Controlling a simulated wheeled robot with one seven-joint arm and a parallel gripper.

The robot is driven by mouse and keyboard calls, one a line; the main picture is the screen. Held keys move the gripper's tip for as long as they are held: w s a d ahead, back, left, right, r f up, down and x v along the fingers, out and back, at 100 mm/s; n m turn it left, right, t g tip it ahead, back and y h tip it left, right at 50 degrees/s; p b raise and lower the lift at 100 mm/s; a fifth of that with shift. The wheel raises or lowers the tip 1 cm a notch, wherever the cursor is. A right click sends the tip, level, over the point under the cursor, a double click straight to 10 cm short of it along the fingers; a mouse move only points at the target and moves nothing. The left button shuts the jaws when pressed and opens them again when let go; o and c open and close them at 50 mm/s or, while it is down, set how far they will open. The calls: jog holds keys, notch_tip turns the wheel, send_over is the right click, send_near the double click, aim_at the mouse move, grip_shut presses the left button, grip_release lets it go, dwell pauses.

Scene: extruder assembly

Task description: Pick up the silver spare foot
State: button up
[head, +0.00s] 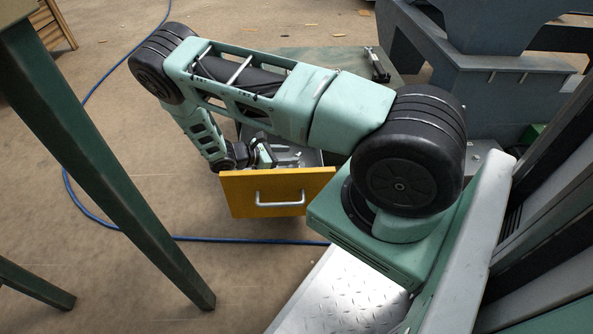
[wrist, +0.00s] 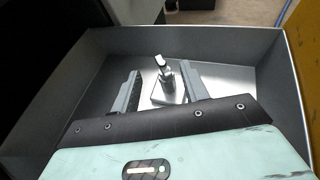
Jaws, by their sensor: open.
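The silver spare foot (wrist: 166,82) stands upright in the drawer in the wrist view, with a stem on a flat base plate. My gripper (wrist: 162,78) is open and points down into the drawer. Its two fingers are on either side of the foot, with gaps showing, and it is not holding the foot. In the head view my gripper (head: 262,155) is low at the open drawer, behind its yellow front (head: 277,192). I cannot make out the foot in the head view.
The grey drawer walls (wrist: 80,75) surround my gripper closely. The drawer front has a silver handle (head: 280,199). A green table leg (head: 110,165) stands at left, and a blue hose (head: 75,190) lies on the brown floor. Grey machinery (head: 470,85) is at right.

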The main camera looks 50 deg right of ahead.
aim_at(296, 156)
jog(key=x, duration=0.1)
jog(key=b+x, duration=0.2)
jog(key=x, duration=0.1)
jog(key=shift+s+a+f, duration=0.2)
jog(key=shift+a+f, duration=0.1)
jog(key=shift+d, duration=0.25)
grip_shut()
jog(key=shift+r, duration=0.2)
